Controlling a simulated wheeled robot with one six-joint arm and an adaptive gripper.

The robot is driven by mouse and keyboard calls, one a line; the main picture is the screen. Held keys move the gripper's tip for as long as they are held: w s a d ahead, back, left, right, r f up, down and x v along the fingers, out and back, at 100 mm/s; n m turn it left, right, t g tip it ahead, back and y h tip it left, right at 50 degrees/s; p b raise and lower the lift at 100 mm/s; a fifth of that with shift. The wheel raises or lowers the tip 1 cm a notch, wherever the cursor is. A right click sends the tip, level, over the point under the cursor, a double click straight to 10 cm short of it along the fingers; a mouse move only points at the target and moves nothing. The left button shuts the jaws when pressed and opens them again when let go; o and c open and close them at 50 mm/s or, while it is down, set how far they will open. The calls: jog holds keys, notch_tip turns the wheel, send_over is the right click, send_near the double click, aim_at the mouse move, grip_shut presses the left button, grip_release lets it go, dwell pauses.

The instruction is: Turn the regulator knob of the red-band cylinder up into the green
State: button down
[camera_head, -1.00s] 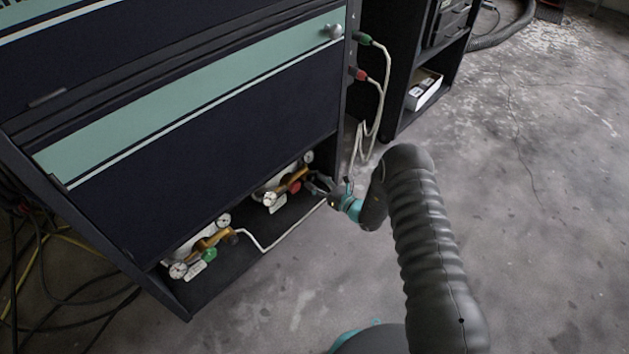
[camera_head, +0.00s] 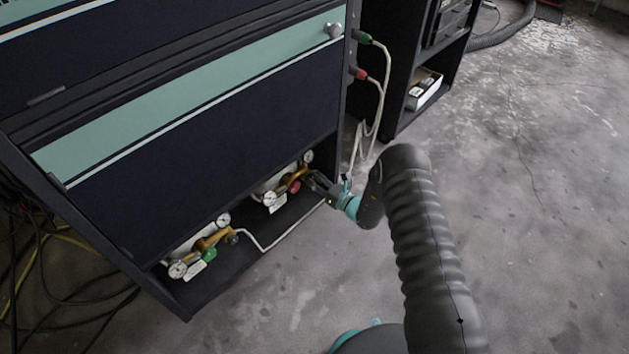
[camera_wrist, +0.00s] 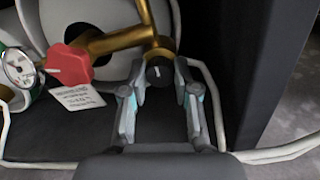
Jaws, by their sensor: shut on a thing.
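The red-band cylinder's regulator shows in the wrist view as a brass body (camera_wrist: 115,40) with a red handwheel (camera_wrist: 69,65) on its left. Its black regulator knob (camera_wrist: 158,72) with a white mark faces my gripper (camera_wrist: 159,98). My fingers stand on either side of the knob and are shut on it. In the head view my gripper (camera_head: 312,182) reaches into the cabinet's low opening, beside the red handwheel (camera_head: 295,187).
A second regulator with a green handwheel (camera_head: 208,254) stands to the left in the same cabinet (camera_head: 190,130). A pale hose (camera_head: 285,235) runs along the opening. A dark cabinet wall (camera_wrist: 250,75) is close on my gripper's right. Open floor (camera_head: 540,220) lies to the right.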

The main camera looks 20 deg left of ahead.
jog(key=m+b, duration=0.2)
jog(key=m, duration=0.1)
jog(key=shift+f+b, duration=0.15)
jog(key=shift+b, duration=0.25)
jog(key=m+b, duration=0.1)
jog(key=m, duration=0.2)
jog(key=shift+w+b, duration=0.1)
jog(key=shift+b, duration=0.25)
jog(key=m+b, duration=0.2)
jog(key=m, duration=0.3)
jog(key=shift+m, duration=0.3)
jog(key=shift+t, duration=0.3)
jog(key=c, duration=0.9)
grip_release()
jog(key=shift+o, duration=0.2)
